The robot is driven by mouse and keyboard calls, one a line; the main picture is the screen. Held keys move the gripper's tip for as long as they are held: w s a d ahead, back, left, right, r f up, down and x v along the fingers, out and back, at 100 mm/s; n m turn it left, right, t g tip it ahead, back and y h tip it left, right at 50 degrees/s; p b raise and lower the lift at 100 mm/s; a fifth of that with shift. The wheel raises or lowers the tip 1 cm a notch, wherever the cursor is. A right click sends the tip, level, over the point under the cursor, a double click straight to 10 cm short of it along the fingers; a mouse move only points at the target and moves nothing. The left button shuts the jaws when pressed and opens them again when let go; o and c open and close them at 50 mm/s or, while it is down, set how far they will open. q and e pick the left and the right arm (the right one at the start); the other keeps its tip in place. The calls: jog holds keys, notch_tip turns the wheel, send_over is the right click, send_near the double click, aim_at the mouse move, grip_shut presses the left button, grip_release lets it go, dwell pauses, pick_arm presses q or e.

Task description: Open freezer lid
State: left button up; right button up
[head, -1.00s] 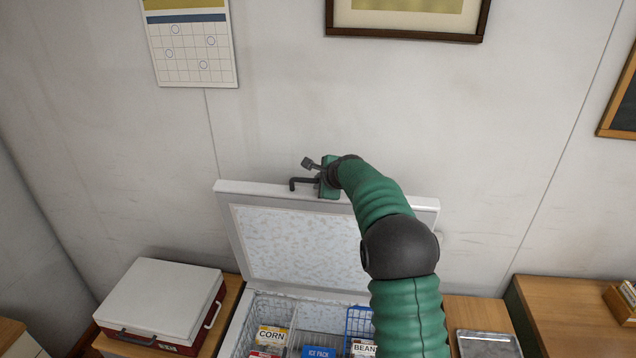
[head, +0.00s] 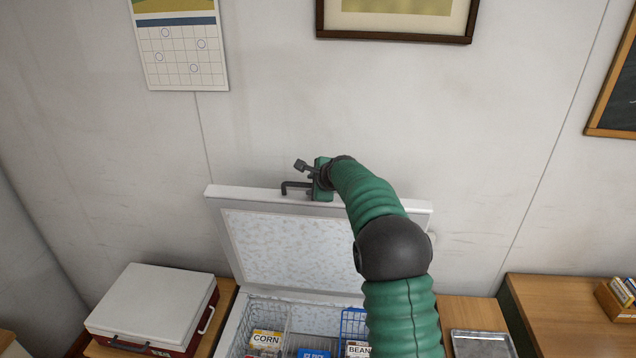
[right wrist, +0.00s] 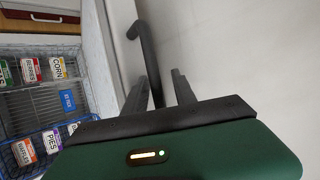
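The freezer lid (head: 290,247) stands raised, nearly upright, at the back of the white chest freezer (head: 234,325) in the head view. Its dark hooked handle (head: 287,187) sits at the lid's top edge. My right gripper (head: 308,172) is at that top edge, just right of the handle. In the right wrist view its two fingers (right wrist: 163,90) are spread, and the handle (right wrist: 148,45) reaches down by the left finger. I cannot tell whether they touch. My right arm covers the lid's right part. My left gripper is out of view.
A white-lidded red box (head: 152,306) stands left. A metal tray (head: 482,344) lies right. The wall is close behind the lid.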

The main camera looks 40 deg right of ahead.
jog(key=b+v, duration=0.5)
jog(key=v, duration=1.1)
jog(key=shift+d, duration=0.2)
jog(key=shift+d+b, duration=0.1)
jog(key=shift+b, duration=0.2)
